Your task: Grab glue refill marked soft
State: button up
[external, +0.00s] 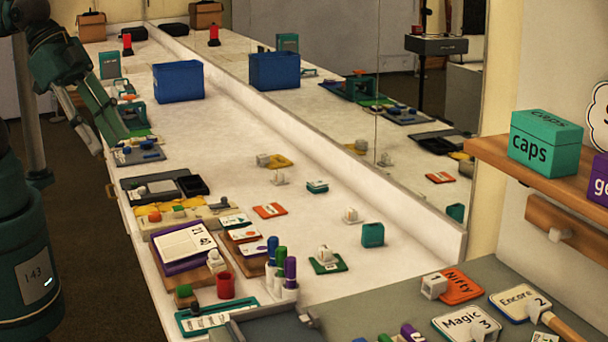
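No label reading "soft" can be made out, so I cannot tell which thing is the glue refill. Capped sticks in blue, green and purple (281,262) stand upright in white holders near the counter's front. Several small whitish pieces sit on or beside coloured cards, among them one on a green card (327,261) and one near an orange card (269,211); their markings are too small to read. My arm reaches in from the upper left, its slender end parts (108,128) over the counter's left edge. Its fingertips are not clear, and no held object shows.
A blue bin (178,82) stands at the back of the white counter (230,130). A mirror along the right repeats the counter's things. A red cup (225,285) and a purple-edged board (184,246) are near the front. A teal caps box (544,143) is on the wooden shelf.

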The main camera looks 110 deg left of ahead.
jog(key=shift+o, duration=0.5)
dwell(0.4)
jog(key=w+a+r+n+g+y, duration=0.1)
jog(key=w+a+r+n+g, duration=0.2)
jog(key=w+a, duration=1.5)
jog(key=n+g+h, duration=0.1)
jog(key=n+g, duration=0.3)
jog(key=n, duration=0.2)
send_over(352, 208)
notch_tip(352, 208, down, 28)
jog(key=shift+w+d+f, duration=0.1)
jog(key=shift+f, duration=0.05)
jog(key=shift+a+f, duration=0.25)
